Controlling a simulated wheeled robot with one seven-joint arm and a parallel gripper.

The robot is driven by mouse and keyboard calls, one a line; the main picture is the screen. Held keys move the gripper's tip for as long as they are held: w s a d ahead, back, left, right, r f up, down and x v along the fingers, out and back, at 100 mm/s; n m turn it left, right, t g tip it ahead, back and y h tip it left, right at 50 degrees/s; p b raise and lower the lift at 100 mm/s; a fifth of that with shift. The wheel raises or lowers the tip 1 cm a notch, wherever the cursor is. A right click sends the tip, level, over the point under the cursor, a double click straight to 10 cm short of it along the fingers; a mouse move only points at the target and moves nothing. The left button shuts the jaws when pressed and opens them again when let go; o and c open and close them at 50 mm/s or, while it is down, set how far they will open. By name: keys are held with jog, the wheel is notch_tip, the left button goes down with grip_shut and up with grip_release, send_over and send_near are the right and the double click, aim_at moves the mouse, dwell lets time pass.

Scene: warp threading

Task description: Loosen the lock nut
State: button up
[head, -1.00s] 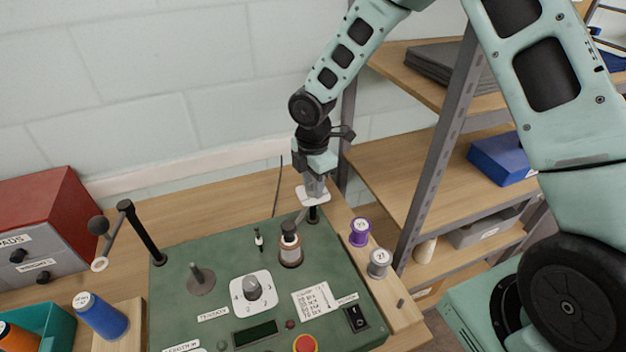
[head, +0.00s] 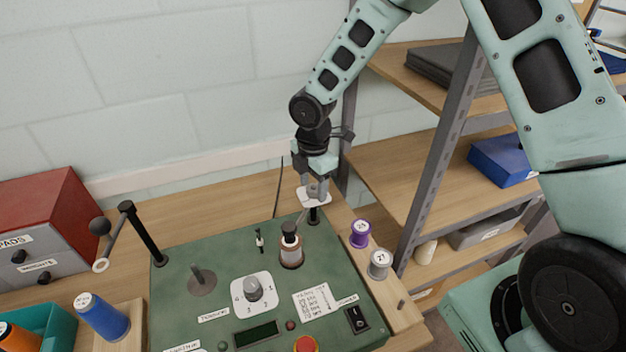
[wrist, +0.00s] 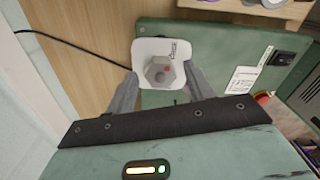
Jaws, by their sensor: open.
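The plate also shows in the head view (head: 314,197), at the back right corner of the green panel (head: 215,315). My gripper (wrist: 162,82) is open, with one finger on each side of the nut. I cannot tell whether the fingers touch it. In the head view my gripper (head: 316,190) points down over the plate and hides the nut.
On the panel stand a dark-capped spool post (head: 290,247), a knob (head: 253,289) and a red button (head: 305,346). Purple (head: 360,232) and grey (head: 379,263) spools stand along the right wooden strip. A metal shelf upright (head: 440,150) rises close to the right.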

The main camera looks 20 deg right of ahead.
aim_at(313, 188)
notch_tip(313, 188, up, 18)
jog(key=b, duration=0.3)
jog(key=shift+f, duration=0.25)
jog(key=s+a+f+m+b, duration=0.2)
jog(key=s+f+m, duration=0.1)
jog(key=s, duration=0.6)
jog(key=s+a+f+m+b, duration=0.2)
jog(key=s+m, duration=0.4)
jog(key=s, duration=0.4)
jog(key=s+a+f+m+b, duration=0.2)
jog(key=s+f+m+b, duration=0.1)
jog(key=s, duration=0.7)
notch_tip(313, 188, down, 2)
jog(key=shift+a+f+m+y, duration=0.2)
jog(key=shift+a+m+y, duration=0.1)
jog(key=shift+m, duration=0.4)
